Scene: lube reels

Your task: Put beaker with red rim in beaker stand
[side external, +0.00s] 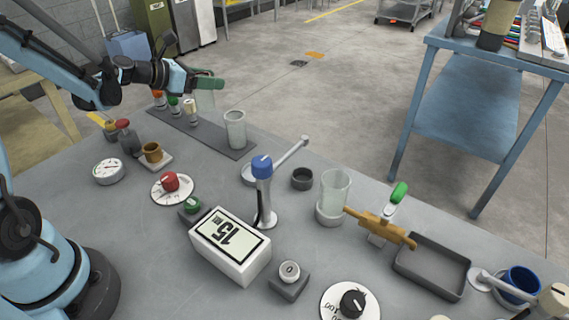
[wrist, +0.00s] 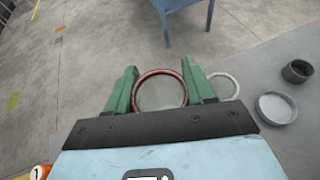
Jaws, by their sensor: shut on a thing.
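My gripper (side external: 207,84) is at the upper left in the side view, above the dark mat. Its green fingers (wrist: 160,92) are shut on the beaker with the red rim (wrist: 160,73), seen from above in the wrist view. In the side view this clear beaker (side external: 205,101) hangs below the fingers, and its rim is mostly hidden. A small dark round holder (side external: 302,179), also in the wrist view (wrist: 297,71), and a shallow grey round dish (side external: 249,175) stand on the table; I cannot tell which is the beaker stand. Both look empty.
A second clear beaker (side external: 235,130) stands on the dark mat (side external: 217,142), close to the held one. A blue-topped post (side external: 262,188), a glass beaker on a white base (side external: 334,190) and a display box (side external: 229,246) stand nearer the camera.

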